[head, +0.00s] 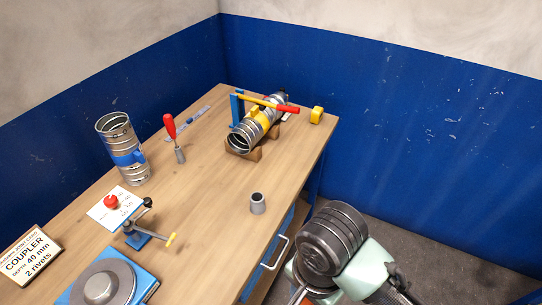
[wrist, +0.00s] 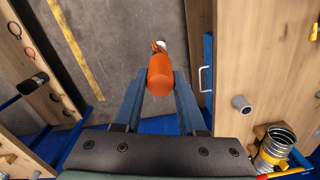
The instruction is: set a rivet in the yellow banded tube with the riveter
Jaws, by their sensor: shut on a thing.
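The yellow banded tube (head: 243,134) is a ribbed silver tube lying in a wooden cradle at the table's far right end. Its open end shows at the lower right of the wrist view (wrist: 277,146). My gripper (wrist: 160,80) is shut on an orange, rounded object with a small pale tip at its far end. This may be the riveter, but its full shape is hidden. The gripper is off the table's side, above the grey floor and well apart from the tube. The fingertips are not clear in the head view.
A blue post with a yellow, red-tipped lever (head: 270,104) stands over the tube. A blue-banded tube (head: 115,142), red-handled tool (head: 171,128) and grey cup (head: 257,204) stand on the table. A board with hooks (wrist: 32,75) is left in the wrist view.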

